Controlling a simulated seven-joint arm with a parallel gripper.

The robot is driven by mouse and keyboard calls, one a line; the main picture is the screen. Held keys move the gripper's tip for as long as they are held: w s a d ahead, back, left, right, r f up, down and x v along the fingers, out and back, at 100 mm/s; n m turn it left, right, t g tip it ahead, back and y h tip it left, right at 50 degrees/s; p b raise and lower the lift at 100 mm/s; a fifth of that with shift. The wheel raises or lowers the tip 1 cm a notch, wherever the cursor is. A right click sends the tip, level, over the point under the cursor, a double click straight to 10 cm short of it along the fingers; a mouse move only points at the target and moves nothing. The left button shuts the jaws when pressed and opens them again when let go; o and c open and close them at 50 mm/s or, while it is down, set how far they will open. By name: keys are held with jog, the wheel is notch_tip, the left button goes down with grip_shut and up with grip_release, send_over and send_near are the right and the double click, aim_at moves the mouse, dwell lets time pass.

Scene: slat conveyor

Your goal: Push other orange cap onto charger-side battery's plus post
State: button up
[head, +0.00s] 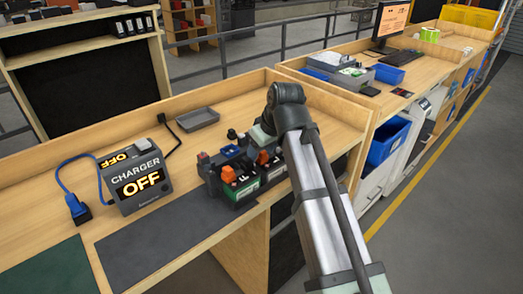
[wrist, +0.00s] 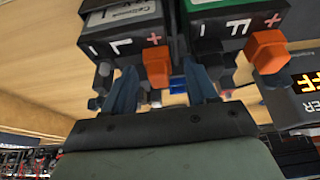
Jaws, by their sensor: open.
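Two dark batteries stand side by side on the bench. The charger-side battery (head: 242,188) has an orange cap (head: 229,173) at its plus corner; in the wrist view this cap (wrist: 267,50) is at the right. The farther battery (head: 272,172) has the other orange cap (head: 263,157) by its plus mark; it also shows in the wrist view (wrist: 157,65). My gripper (wrist: 160,68) is open, its blue fingers on either side of the farther battery's cap. I cannot tell whether they touch it. How far each cap is seated on its post is hidden.
The charger (head: 138,180), reading OFF, stands left of the batteries with a blue cable and plug (head: 77,208). A grey tray (head: 197,119) lies behind. A dark mat (head: 165,245) leaves free room in front. My arm covers the bench right of the batteries.

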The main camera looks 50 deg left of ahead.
jog(key=v, duration=1.3)
jog(key=shift+d+r, duration=0.2)
jog(key=shift+r, duration=0.1)
